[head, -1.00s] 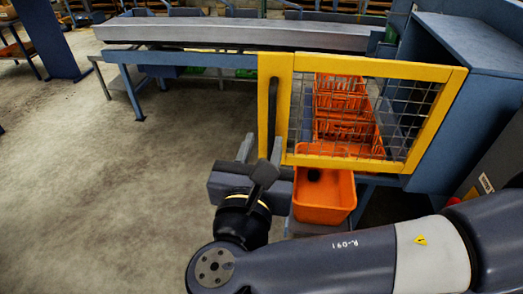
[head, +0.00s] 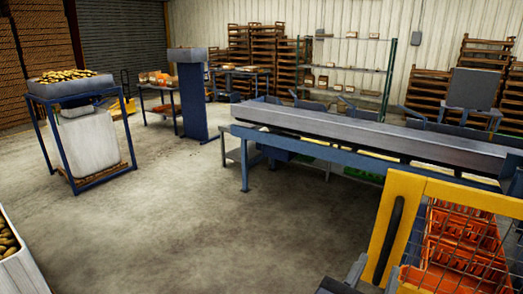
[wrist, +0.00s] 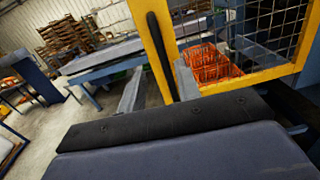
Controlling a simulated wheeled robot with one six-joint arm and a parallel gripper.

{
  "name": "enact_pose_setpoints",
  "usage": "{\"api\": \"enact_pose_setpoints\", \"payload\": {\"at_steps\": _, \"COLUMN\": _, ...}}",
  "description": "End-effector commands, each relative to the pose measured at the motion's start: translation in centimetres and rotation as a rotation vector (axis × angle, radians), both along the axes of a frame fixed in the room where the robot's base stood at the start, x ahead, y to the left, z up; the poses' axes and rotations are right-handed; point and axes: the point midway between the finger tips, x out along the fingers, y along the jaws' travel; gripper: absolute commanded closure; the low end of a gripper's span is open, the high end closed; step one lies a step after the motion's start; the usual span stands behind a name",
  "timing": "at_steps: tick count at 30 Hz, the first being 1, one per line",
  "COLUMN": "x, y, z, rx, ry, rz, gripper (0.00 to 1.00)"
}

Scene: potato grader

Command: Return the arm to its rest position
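My gripper (wrist: 158,80) shows in the wrist view with its two grey fingers spread apart. Nothing is clamped between them. The black upright handle (wrist: 160,55) of the yellow-framed mesh gate (wrist: 228,18) appears between the fingers in the picture; how far beyond them it is, I cannot tell. In the head view, only a small part of my gripper (head: 357,268) shows at the bottom edge, just left of the handle (head: 388,240) and the yellow gate (head: 405,200). The rest of my arm is out of the head view.
Orange crates (head: 462,250) stand behind the mesh. A long grey conveyor (head: 370,133) runs behind the gate. A blue-framed potato stand (head: 75,88) and a white potato bin (head: 25,268) are at left. The concrete floor (head: 200,220) between is clear.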

Motion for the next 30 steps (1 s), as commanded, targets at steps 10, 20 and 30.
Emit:
{"api": "enact_pose_setpoints", "payload": {"at_steps": 10, "x": 1.2, "y": -1.1, "z": 0.1, "rx": 0.001, "ry": -0.001, "rz": -0.005, "gripper": 0.68}}
{"api": "enact_pose_setpoints", "payload": {"at_steps": 20, "x": 2.4, "y": -2.2, "z": 0.1, "rx": -0.001, "ry": -0.001, "rz": -0.005, "gripper": 0.68}}
{"api": "enact_pose_setpoints", "payload": {"at_steps": 30, "x": 3.6, "y": -3.3, "z": 0.0, "rx": -0.001, "ry": 0.001, "rz": -0.005, "gripper": 0.68}}
